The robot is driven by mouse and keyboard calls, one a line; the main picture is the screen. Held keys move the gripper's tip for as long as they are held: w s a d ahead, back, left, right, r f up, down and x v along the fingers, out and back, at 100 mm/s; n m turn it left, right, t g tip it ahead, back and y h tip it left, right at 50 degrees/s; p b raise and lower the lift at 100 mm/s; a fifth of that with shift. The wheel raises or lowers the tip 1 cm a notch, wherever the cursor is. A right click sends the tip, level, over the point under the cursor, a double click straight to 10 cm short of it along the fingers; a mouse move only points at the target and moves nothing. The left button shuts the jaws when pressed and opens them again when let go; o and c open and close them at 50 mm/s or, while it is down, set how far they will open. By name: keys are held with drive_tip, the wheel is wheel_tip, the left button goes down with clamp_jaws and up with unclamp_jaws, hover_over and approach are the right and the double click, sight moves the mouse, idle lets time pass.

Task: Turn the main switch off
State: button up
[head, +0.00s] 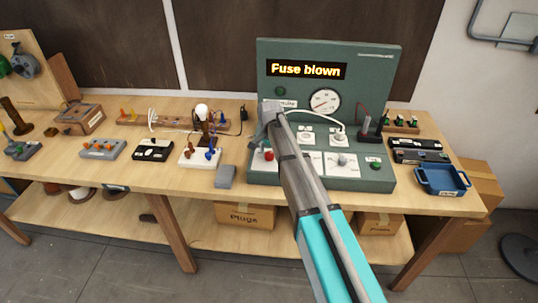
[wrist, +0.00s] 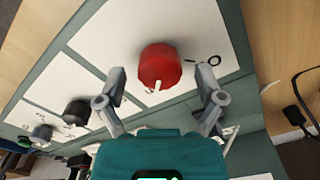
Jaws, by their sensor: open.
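The main switch looks to be the red round knob (wrist: 159,64) on a white plate in the wrist view, with a pale pointer mark on its lower edge. In the head view a red knob (head: 269,155) shows at the lower left of the green test panel (head: 270,50), beside my arm. My gripper (wrist: 162,80) is open, with one finger on each side of the red knob and visible gaps between; I cannot tell their height apart. In the head view my gripper (head: 268,127) is over the panel's left part and partly hides it.
The panel's display (head: 306,70) reads "Fuse blown". A round gauge (head: 325,102) and a plugged white cable (head: 318,114) are on the panel. A blue tray (head: 442,180) stands at right. A grey block (head: 226,176) and a white switch board (head: 200,156) lie left of the panel.

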drive_tip(key=c, duration=1.1)
drive_tip(key=shift+c, duration=0.2)
